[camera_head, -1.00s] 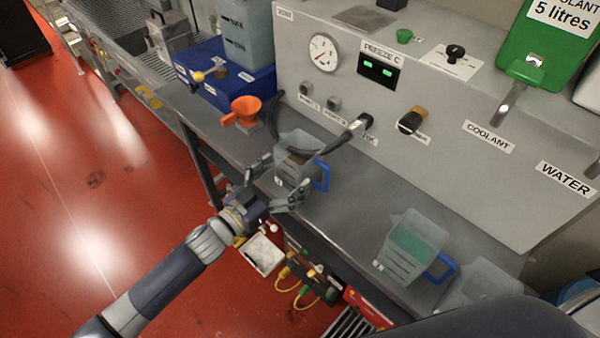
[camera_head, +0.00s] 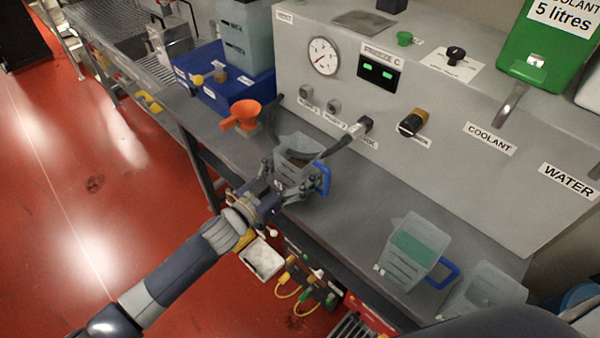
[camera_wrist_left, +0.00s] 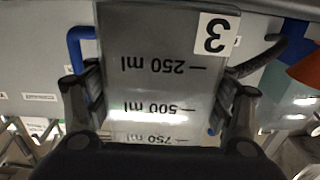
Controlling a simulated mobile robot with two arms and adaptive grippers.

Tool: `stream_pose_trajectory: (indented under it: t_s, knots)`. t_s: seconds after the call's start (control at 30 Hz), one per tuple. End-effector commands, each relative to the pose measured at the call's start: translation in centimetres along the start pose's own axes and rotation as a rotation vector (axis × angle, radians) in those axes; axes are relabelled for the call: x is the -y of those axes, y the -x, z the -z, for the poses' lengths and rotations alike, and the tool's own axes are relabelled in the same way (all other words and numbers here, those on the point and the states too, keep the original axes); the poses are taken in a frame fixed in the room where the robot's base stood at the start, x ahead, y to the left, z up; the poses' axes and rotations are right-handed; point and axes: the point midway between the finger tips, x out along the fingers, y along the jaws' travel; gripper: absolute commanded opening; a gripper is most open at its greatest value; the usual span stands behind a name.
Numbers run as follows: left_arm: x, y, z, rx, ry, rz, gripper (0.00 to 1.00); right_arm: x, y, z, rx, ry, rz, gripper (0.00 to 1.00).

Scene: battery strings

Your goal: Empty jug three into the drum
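Jug three (camera_head: 297,151), a clear jug with a blue handle, stands upright on the grey bench under a black-handled tap. In the left wrist view its wall (camera_wrist_left: 155,90) fills the middle, with a label "3" and ml marks that appear upside down. My left gripper (camera_head: 284,177) is around the jug from the front, one finger on each side. In the left wrist view both finger pads (camera_wrist_left: 160,88) appear to press on its sides. A blue rounded thing (camera_head: 577,294) is cut off at the right edge; I cannot tell whether it is the drum. My right gripper is out of view.
Another jug (camera_head: 405,268) with greenish liquid and a further clear jug (camera_head: 485,288) stand right on the bench. An orange funnel (camera_head: 243,113) and a blue crate (camera_head: 232,96) are to the left. The bench between the jugs is clear.

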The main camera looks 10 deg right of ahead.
Motion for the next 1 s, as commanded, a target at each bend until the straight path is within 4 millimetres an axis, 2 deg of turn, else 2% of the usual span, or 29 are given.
stream_pose_trajectory:
  t_s: [0.17, 0.8, 1.0]
  knots:
    - [0.0, -0.1, 0.6, -0.005, 0.0, -0.002, 0.37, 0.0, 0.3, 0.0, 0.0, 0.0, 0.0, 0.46]
    - [0.0, -0.1, 4.2, -0.005, 0.0, -0.002, 0.37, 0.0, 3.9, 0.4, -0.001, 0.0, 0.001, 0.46]
    - [0.0, 0.0, 4.3, -0.005, 0.0, -0.001, 0.37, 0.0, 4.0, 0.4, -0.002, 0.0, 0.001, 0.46]
